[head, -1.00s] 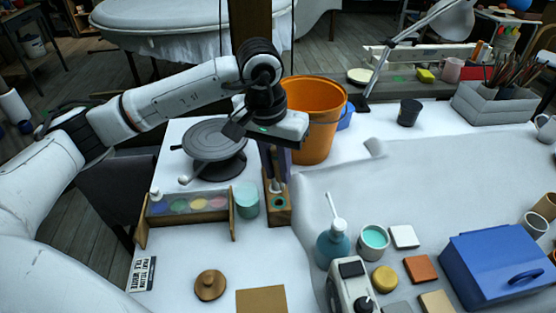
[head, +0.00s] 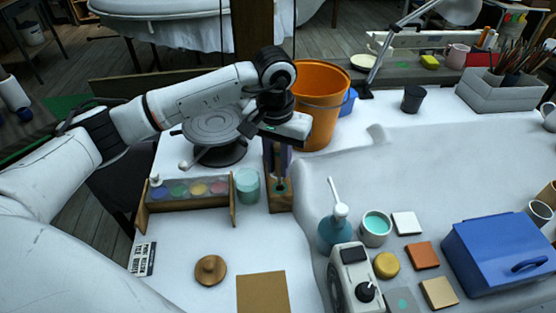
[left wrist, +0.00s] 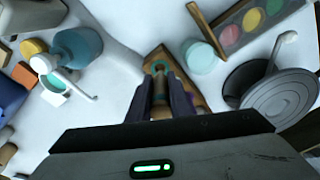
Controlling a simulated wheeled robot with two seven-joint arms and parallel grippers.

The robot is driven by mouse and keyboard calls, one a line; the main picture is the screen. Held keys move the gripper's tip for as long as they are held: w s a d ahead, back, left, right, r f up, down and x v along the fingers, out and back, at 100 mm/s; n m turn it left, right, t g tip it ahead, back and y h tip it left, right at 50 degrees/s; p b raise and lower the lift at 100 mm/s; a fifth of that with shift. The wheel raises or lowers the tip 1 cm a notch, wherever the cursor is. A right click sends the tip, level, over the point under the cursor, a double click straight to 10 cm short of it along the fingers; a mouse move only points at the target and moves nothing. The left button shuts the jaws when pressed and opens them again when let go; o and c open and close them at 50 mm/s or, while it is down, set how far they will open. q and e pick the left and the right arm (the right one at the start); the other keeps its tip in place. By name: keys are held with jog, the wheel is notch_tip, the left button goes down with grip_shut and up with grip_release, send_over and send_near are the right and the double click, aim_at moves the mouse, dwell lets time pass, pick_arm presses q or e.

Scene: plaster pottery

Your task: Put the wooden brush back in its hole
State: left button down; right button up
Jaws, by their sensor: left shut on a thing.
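My left gripper (head: 279,168) points down over the wooden holder (head: 280,204), shut on the wooden brush (left wrist: 160,88). In the left wrist view the brush stands between the two dark fingers. Its lower end is at or just above the teal-ringed hole (left wrist: 158,66) of the holder; I cannot tell whether it has entered. In the head view the fingers hide most of the brush, and the ringed hole (head: 281,188) shows just below them. My right gripper is not in view.
A teal cup (head: 247,186) and a paint rack (head: 188,200) stand left of the holder. The orange bucket (head: 321,105) and grey turntable (head: 213,126) are behind. A teal bottle (head: 336,232) stands to the right. A round wooden lid (head: 210,270) lies in front.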

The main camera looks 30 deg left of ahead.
aim_at(276, 151)
pick_arm(q)
jog(key=shift+s, duration=0.1)
dwell(0.8)
jog(key=shift+f+b, duration=0.2)
jog(key=shift+b, duration=0.2)
jog(key=shift+f+b, duration=1.9)
jog(key=shift+f, duration=0.25)
jog(key=shift+f, duration=0.25)
jog(key=c, duration=1.5)
grip_release()
jog(key=shift+c, duration=0.2)
jog(key=r, duration=0.6)
jog(key=r+b, duration=0.1)
jog(key=r, duration=0.3)
jog(key=shift+s+d, duration=0.1)
jog(key=shift+s, duration=0.25)
jog(key=shift+r, duration=0.15)
jog(key=shift+s, duration=0.1)
